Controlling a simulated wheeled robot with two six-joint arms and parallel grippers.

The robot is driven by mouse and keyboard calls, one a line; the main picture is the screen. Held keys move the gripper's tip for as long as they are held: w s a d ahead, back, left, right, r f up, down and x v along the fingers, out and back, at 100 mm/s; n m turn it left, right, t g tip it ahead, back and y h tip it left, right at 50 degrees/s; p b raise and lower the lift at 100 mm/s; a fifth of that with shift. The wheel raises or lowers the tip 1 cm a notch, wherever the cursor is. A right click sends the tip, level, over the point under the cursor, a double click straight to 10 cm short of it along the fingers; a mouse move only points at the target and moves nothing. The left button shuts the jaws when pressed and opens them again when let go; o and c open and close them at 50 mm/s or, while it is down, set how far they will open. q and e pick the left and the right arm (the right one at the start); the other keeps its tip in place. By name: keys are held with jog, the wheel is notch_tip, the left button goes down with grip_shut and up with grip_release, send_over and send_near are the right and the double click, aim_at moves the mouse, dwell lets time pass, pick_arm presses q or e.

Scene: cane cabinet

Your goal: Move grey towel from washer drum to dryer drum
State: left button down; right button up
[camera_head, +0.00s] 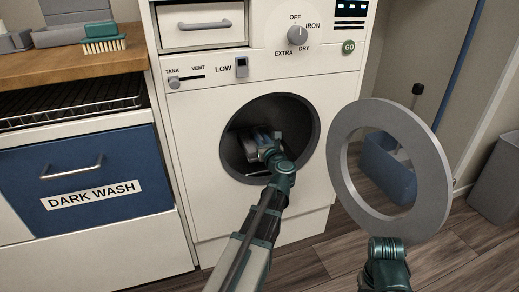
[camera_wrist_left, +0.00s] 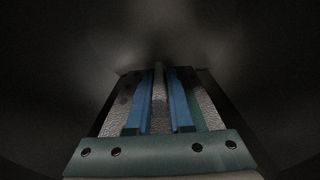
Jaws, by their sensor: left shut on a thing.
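The dryer (camera_head: 210,122) is the white machine with a dial marked OFF, IRON and EXTRA DRY. Its round door (camera_head: 438,190) stands open to the right. My left arm reaches through the opening, and my left gripper (camera_head: 256,138) is inside the dark dryer drum (camera_head: 292,112). In the left wrist view, the blue fingers of my left gripper (camera_wrist_left: 158,105) are shut on the grey towel (camera_wrist_left: 204,112), whose textured cloth shows between and beside them. In the head view the towel is hard to make out. Part of my right arm shows below the door; its fingers cannot be made out.
A wooden counter (camera_head: 75,62) with a green brush (camera_head: 103,42) and a blue DARK WASH drawer (camera_head: 125,172) stand left. A blue bin (camera_head: 387,165) sits behind the door ring, and a grey bin (camera_head: 498,185) stands far right. The washer is not recognisable in view.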

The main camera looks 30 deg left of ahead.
pick_arm(q)
jog(key=shift+f+b, duration=1.65)
jog(key=shift+f, duration=0.1)
jog(key=shift+f, duration=0.1)
jog(key=shift+f, duration=0.15)
jog(key=c, duration=0.8)
grip_release()
jog(key=shift+r, duration=0.25)
jog(key=shift+s+d, duration=0.2)
jog(key=shift+s, duration=0.05)
jog(key=v, duration=1.1)
jog(key=shift+s+d, duration=0.15)
